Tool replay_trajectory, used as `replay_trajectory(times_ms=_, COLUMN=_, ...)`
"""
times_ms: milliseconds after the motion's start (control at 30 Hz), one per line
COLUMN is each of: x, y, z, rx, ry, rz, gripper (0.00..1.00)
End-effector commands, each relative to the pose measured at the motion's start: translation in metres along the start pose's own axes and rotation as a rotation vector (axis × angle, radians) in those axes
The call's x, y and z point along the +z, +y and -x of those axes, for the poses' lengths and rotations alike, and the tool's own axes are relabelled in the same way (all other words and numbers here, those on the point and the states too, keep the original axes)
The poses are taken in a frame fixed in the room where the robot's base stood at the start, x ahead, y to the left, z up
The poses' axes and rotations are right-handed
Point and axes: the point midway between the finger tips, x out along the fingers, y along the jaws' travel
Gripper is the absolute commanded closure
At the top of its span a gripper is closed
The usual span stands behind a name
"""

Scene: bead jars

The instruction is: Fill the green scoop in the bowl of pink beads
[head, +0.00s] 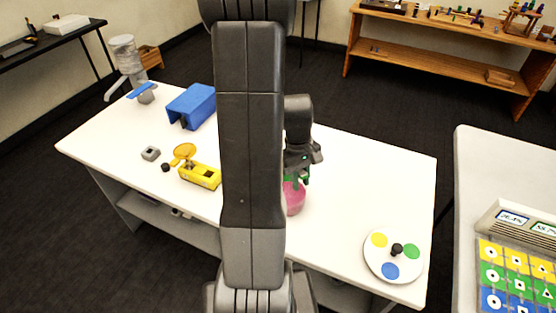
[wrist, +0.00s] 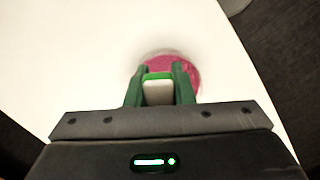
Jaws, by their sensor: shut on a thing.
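The bowl of pink beads (head: 294,202) stands on the white table, partly hidden behind my arm in the head view. In the wrist view the pink beads (wrist: 194,68) show around and beyond my fingertips. My gripper (head: 300,178) points down over the bowl. In the wrist view my gripper (wrist: 160,82) is shut on the green scoop (wrist: 158,75), whose pale block-like part and green edge show between the fingers. The scoop's lower end is hidden, so I cannot tell whether it touches the beads or holds any.
A yellow box (head: 200,177), a blue box (head: 191,106) and small grey and black pieces lie left of my arm. A round white plate with coloured discs (head: 376,241) is at the right front. The table between bowl and right edge is clear.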

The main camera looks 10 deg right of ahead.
Motion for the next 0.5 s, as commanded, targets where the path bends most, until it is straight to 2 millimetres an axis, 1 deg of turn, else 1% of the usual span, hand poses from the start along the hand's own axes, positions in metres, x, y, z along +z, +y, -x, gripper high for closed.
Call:
replay_trajectory(times_ms=33, x=0.011, y=0.000, z=0.005, rx=0.002, ry=-0.007, rz=0.012, gripper=1.00)
replay_trajectory(times_ms=100, x=0.019, y=0.001, z=0.004, rx=0.005, ry=-0.016, rz=0.029, gripper=1.00)
replay_trajectory(times_ms=167, x=0.023, y=0.001, z=0.004, rx=0.007, ry=-0.022, rz=0.038, gripper=1.00)
replay_trajectory(times_ms=267, x=0.023, y=0.001, z=0.001, rx=0.007, ry=-0.039, rz=0.044, gripper=1.00)
replay_trajectory(times_ms=500, x=0.013, y=0.000, z=-0.008, rx=0.010, ry=-0.135, rz=0.045, gripper=1.00)
